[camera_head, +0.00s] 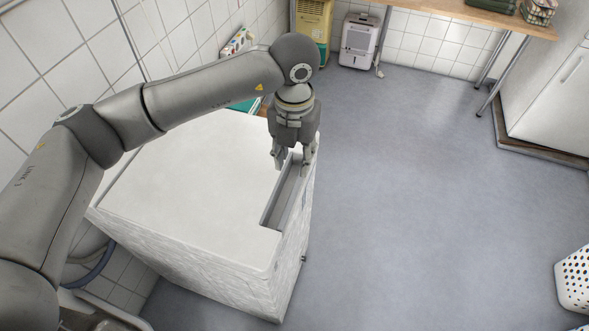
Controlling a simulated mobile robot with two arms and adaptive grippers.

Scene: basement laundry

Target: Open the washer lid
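The washer is a white top-loading box with a rough white front side (215,283). Its flat white lid (195,185) lies level on top and looks closed. A narrow grey recess (281,207) runs along the lid's right edge. My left gripper (294,159) points down at the far end of this recess, its two fingers apart, one on each side of the recess end. Nothing shows between the fingers. I cannot tell whether the fingertips touch the lid. My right gripper is not in view.
A white tiled wall (35,55) stands behind the washer on the left. A wooden table (470,13), a white dehumidifier (359,41) and a yellow unit (313,22) stand at the back. A white basket (574,280) is at the right edge. The grey floor (430,190) between is clear.

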